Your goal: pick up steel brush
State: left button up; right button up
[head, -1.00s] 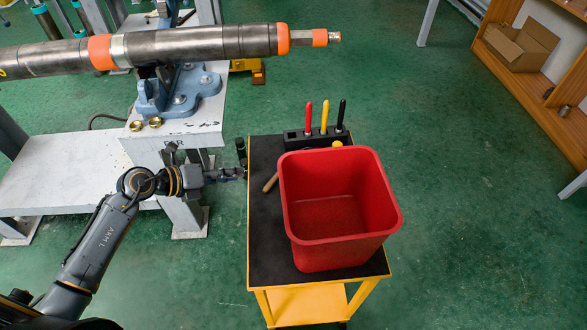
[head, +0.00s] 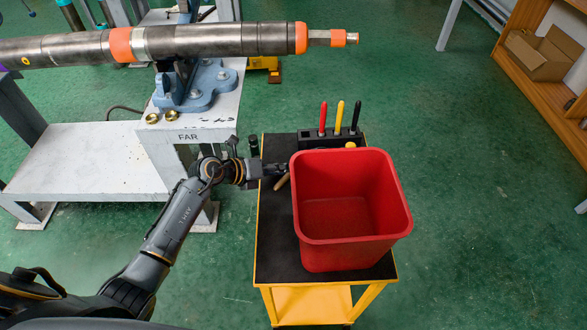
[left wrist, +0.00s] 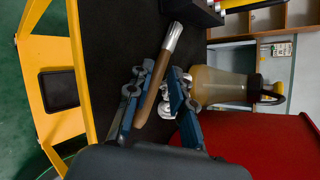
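The steel brush, with a wooden handle (left wrist: 154,88) and a silvery end (left wrist: 173,37), lies on the black top of the yellow cart. In the head view only part of its handle (head: 281,183) shows, left of the red bin. My left gripper (head: 282,170) is over the cart's left side, at the brush. In the left wrist view my left gripper (left wrist: 158,78) is open, with one finger on each side of the handle. Whether the fingers touch it I cannot tell. My right gripper is not in view.
The red bin (head: 350,252) stands on the cart (head: 275,255), close right of my gripper. A black holder (head: 318,141) with red, yellow and black handles stands behind. An amber container (left wrist: 222,86) is beside the right finger. A white bench (head: 75,160) stands left.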

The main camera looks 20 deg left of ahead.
pick_arm(q)
jog(key=shift+w+d+f, duration=0.25)
jog(key=shift+d+f, duration=0.2)
jog(key=shift+f, duration=0.05)
grip_shut()
jog(key=shift+s+d, duration=0.1)
jog(key=shift+s, duration=0.05)
jog(key=shift+f, duration=0.2)
notch_tip(320, 180, up, 10)
jog(key=p, duration=0.1)
jog(key=shift+w+r, duration=0.25)
jog(key=shift+c, duration=2)
grip_release()
jog(key=o, duration=1.6)
